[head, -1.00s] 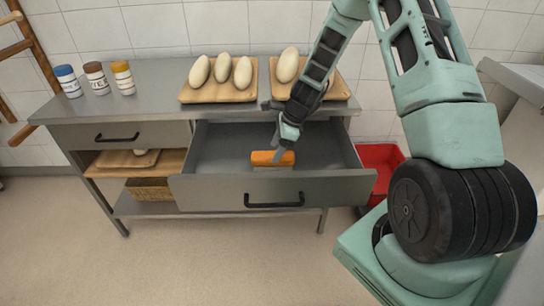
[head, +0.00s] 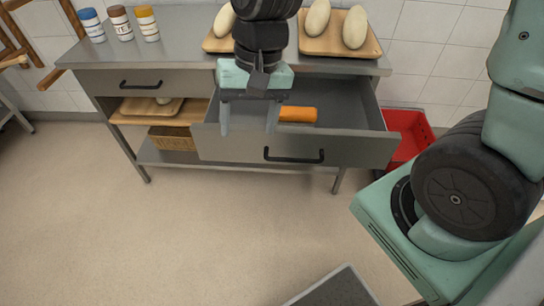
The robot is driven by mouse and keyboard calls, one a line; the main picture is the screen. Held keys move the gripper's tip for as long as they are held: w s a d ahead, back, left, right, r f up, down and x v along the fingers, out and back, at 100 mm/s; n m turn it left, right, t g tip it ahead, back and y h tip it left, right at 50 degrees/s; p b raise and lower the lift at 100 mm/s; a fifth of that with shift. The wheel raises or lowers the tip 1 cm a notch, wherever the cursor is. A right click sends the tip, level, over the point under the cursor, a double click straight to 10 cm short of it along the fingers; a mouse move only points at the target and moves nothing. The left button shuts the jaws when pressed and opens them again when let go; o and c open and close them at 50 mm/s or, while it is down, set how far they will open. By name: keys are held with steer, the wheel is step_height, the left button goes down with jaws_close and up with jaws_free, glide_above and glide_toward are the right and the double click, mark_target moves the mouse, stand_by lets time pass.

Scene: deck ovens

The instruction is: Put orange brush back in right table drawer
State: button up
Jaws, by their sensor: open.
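The orange brush (head: 297,114) lies inside the open right table drawer (head: 350,150), near its front panel. Part of the brush may be hidden behind my gripper and the drawer front. My gripper (head: 248,130) is open with its two fingers pointing down, to the left of the brush. It is apart from the brush and holds nothing. Its fingers show in front of the drawer's left front part. The drawer is pulled well out and has a black handle (head: 294,158).
The left drawer (head: 100,85) is shut. Boards with dough pieces (head: 354,27) and several jars (head: 118,20) stand on the tabletop. A red crate (head: 408,130) is right of the table. A basket (head: 172,140) sits on the lower shelf.

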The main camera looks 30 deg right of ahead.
steer(key=s+a+r+n+h, duration=0.1)
steer(key=s+a+r+n, duration=0.1)
steer(key=s+n, duration=0.8)
steer(key=shift+s+a+h, duration=0.2)
steer(key=shift+s+h, duration=0.2)
steer(key=shift+s, duration=0.6)
steer(key=shift+r, duration=0.1)
step_height(320, 180, up, 3)
steer(key=p, duration=0.2)
steer(key=shift+f+p, duration=0.2)
steer(key=shift+p, duration=0.1)
